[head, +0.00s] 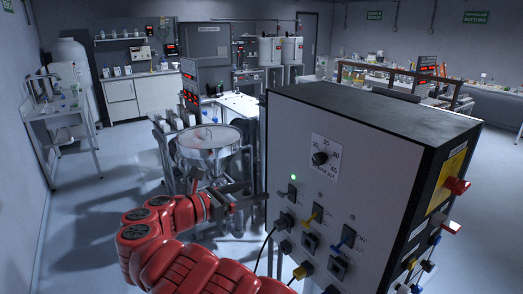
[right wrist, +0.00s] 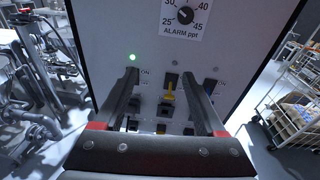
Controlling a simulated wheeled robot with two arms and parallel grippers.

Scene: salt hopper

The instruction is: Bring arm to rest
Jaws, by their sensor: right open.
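My right gripper (head: 250,195) is open and empty in front of the left part of the grey control box (head: 300,130). In the right wrist view its two dark fingers (right wrist: 165,88) point at the switch panel, spread apart with nothing between them. I cannot tell whether a fingertip touches the panel. My red right arm (head: 185,240) comes in from the bottom. A green light (head: 293,177) glows above the left switch (head: 292,191), and it also shows in the right wrist view (right wrist: 132,57). My left gripper is not in view.
A round alarm dial (head: 320,158) sits above the switches, and yellow and blue plugs with cables stand out below. The metal salt hopper (head: 207,155) stands behind my gripper. Open floor (head: 90,220) lies at the left. A wire shelf cart (right wrist: 295,105) stands right of the box.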

